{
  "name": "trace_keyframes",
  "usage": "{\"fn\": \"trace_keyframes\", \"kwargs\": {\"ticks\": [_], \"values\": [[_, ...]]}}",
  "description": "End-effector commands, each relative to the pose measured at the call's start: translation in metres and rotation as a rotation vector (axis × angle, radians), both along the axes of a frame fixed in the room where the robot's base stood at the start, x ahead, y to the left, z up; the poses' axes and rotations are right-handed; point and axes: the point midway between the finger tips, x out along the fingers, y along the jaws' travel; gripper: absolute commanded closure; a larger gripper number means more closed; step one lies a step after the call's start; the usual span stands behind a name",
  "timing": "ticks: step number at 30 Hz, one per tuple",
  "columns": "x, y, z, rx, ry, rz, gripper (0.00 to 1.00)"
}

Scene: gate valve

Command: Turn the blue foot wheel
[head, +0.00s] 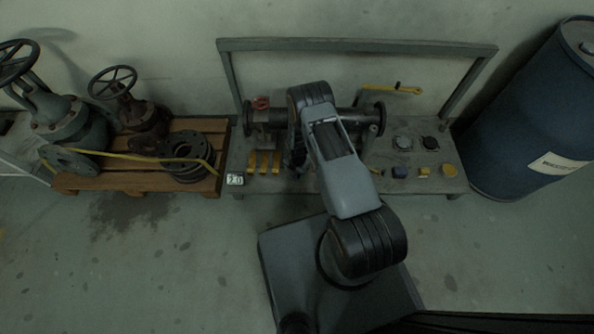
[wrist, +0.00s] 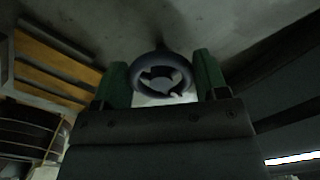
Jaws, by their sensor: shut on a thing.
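A small blue-grey spoked wheel (wrist: 138,76) shows in the wrist view, near the upper middle. My gripper (wrist: 162,80) has one green finger on each side of it and is shut on the wheel's rim. Pale light shows through between the spokes. In the head view my own arm covers the wheel and the gripper. A dark pipe with flanges (head: 367,121) lies along the bench behind my arm there.
The grey bench (head: 440,185) has a back rail (head: 360,45). Small blue and yellow parts (head: 424,171) and a yellow-handled tool (head: 392,89) lie on its right. A pallet with valves (head: 110,180) stands left; a blue drum (head: 530,120) stands right.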

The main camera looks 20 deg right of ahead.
Motion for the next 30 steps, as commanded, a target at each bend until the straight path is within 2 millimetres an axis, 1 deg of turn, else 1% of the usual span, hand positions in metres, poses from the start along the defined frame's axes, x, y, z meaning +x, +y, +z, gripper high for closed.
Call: {"fn": "trace_keyframes", "kwargs": {"ticks": [8,14,30], "values": [[-0.0003,-0.0002,-0.0003,-0.001,0.001,-0.023,0.57],[-0.0010,-0.0005,-0.0010,0.000,0.001,-0.121,0.57],[-0.0036,-0.0014,-0.0009,0.000,0.001,-0.617,0.57]]}}
